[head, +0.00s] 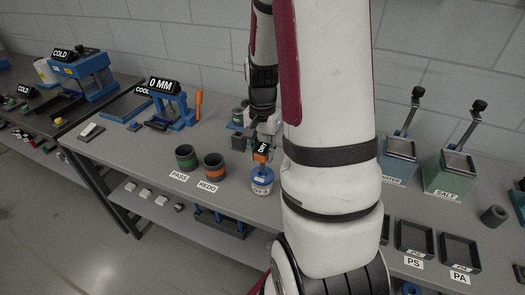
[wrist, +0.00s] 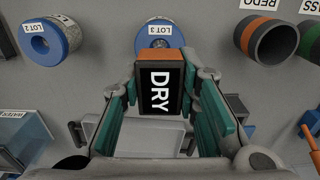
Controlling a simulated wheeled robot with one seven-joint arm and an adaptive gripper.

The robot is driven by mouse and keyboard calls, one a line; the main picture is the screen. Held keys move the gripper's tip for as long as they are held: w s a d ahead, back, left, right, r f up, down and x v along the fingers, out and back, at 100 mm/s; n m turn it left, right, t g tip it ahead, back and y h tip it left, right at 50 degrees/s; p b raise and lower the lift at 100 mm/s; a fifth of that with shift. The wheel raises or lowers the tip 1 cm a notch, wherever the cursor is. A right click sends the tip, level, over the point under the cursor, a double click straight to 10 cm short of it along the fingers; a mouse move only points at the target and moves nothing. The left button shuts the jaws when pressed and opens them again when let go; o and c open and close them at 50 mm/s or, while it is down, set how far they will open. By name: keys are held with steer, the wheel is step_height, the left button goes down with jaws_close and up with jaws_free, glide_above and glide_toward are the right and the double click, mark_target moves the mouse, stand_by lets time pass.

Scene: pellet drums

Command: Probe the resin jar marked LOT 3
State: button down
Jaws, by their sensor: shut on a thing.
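The jar marked LOT 3 (head: 262,187) is a short white and blue round jar on the bench; its blue rim and label also show in the wrist view (wrist: 159,31). My gripper (head: 263,143) is shut on a handheld meter with an orange top and a black screen reading DRY (wrist: 159,88). The meter (head: 261,153) is directly above the LOT 3 jar in the head view. Its lower end meets the jar's top in the picture; I cannot tell whether its tip is inside.
A LOT 2 jar (wrist: 45,44) stands left in the wrist view. A PASS cup (head: 186,158) and an orange-banded REDO cup (head: 214,167) stand left of LOT 3. A blue press reading 0 MM (head: 176,110) is farther left. WATER and SALT (head: 450,174) boxes stand right.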

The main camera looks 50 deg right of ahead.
mark_target(263, 172)
steer(key=shift+f+b, duration=1.1)
steer(key=shift+f, duration=2)
stand_by(0.9)
steer(key=c, duration=1.2)
jaws_free()
steer(key=shift+o, duration=0.2)
step_height(263, 172, up, 12)
